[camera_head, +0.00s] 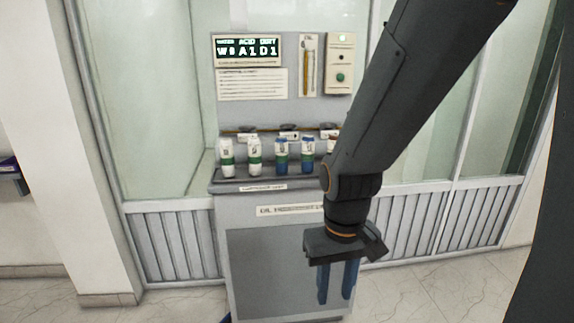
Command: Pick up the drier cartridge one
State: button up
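Several drier cartridges stand upright in a row on the cabinet's top shelf in the head view. From the left come a white and green cartridge (227,158), a second white and green one (255,157), a white and blue one (282,156) and another white and blue one (308,155). A further one at the right is mostly hidden behind my arm. I cannot read which label is "one". My gripper (337,296) points down in front of the cabinet, below and to the right of the cartridges. Its two blue fingers are apart with nothing between them.
The grey cabinet (270,265) has a raised shelf edge (235,188) in front of the cartridges. Behind them are a pipe with fittings (289,131), a lit display (248,50) and a button box (340,63). Glass-panel walls flank it. Floor at the left (175,305) is clear.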

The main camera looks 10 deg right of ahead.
aim_at(281, 142)
jog(key=z, duration=0.25)
jog(key=i, duration=0.85)
jog(key=z, duration=0.3)
